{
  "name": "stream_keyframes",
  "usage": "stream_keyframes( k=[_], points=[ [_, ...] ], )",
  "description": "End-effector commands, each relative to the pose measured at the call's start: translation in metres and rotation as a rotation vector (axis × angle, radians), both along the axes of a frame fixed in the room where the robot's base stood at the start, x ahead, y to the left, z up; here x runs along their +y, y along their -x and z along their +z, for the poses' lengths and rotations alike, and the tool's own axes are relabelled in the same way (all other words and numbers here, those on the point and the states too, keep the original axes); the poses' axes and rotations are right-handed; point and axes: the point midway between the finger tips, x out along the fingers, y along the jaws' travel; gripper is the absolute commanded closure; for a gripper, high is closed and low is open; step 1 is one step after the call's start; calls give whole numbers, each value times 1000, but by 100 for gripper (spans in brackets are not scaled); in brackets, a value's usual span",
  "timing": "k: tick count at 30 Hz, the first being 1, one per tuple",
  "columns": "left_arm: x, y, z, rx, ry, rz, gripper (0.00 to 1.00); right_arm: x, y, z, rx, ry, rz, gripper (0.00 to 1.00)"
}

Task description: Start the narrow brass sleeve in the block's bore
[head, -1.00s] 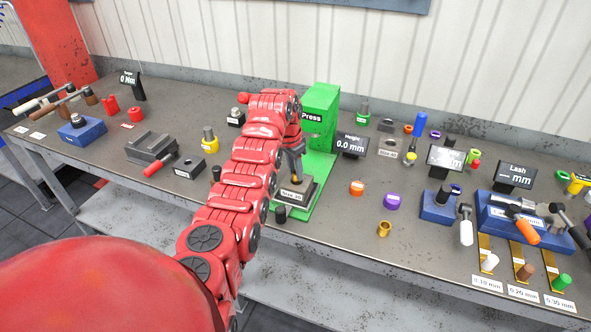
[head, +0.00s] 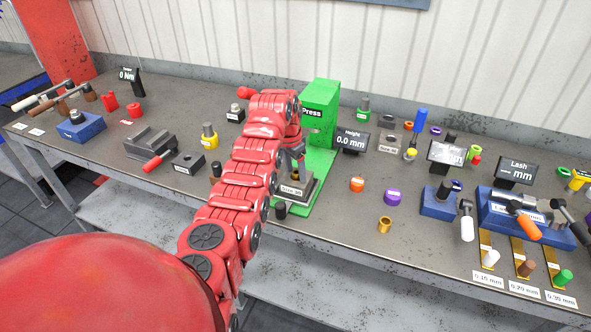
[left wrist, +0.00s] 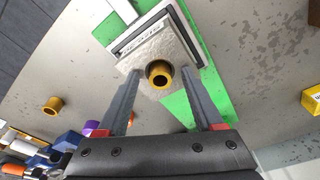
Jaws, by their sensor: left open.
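A brass sleeve (left wrist: 160,76) stands upright at the bore of the pale block (left wrist: 150,48); how deep it sits is unclear. The block rests on the green press base, and in the head view its labelled front (head: 292,191) shows below my left gripper (head: 295,168). That gripper is open, its fingers on either side of the sleeve with gaps visible in the left wrist view. A second brass sleeve (head: 385,225) stands on the bench, also at the left of the left wrist view (left wrist: 53,105). Which sleeve is narrower is hard to tell. My right gripper is not in view.
The green press (head: 320,112) rises just behind my left gripper, with a height display (head: 352,139) to its right. An orange ring (head: 357,184) and a purple ring (head: 394,197) stand right of the block. A dark peg (head: 281,210) stands near the bench's front edge.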

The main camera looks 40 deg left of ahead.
Motion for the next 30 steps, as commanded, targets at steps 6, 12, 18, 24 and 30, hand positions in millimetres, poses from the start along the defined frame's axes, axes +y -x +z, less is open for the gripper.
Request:
stream_keyframes(
  k=[6,12,18,24,30],
  points=[
    [0,0,2,0,0,0,32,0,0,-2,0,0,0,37],
    [2,3,32,-7,-3,0,32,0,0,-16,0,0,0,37],
    [6,12,81,-3,-2,1,32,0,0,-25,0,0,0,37],
    [6,17,115,-1,-2,1,32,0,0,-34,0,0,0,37],
    [6,21,145,-2,-1,0,32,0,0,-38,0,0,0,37]
  ],
)
